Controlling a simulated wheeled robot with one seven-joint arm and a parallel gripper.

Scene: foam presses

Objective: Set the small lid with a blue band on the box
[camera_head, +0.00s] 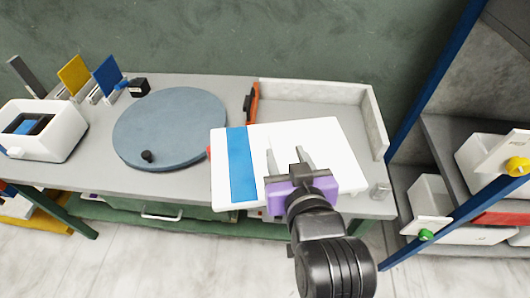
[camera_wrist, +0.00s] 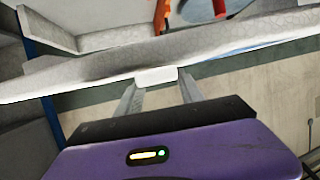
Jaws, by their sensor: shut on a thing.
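The lid with a blue band is a flat white panel (camera_head: 330,143) with a broad blue stripe near its left end. My gripper (camera_head: 287,156) is shut on it, and its fingers show against the lid in the head view. In the wrist view the lid is a pale speckled slab (camera_wrist: 70,73) seen nearly edge-on, with a small white tab (camera_wrist: 156,77) between the fingertips. The lid is held above the bench front and hides part of it. A white box (camera_head: 62,131) with a dark opening and something blue inside stands at the bench's left end. I cannot tell whether it is the task's box.
A round blue-grey disc (camera_head: 185,115) with a black knob lies on the bench between box and lid. Grey, yellow and blue upright plates (camera_head: 107,75) and a small black block (camera_head: 139,87) stand behind. A low-walled tray (camera_head: 373,120) is at right, beside a blue post (camera_head: 440,65) and shelved bins.

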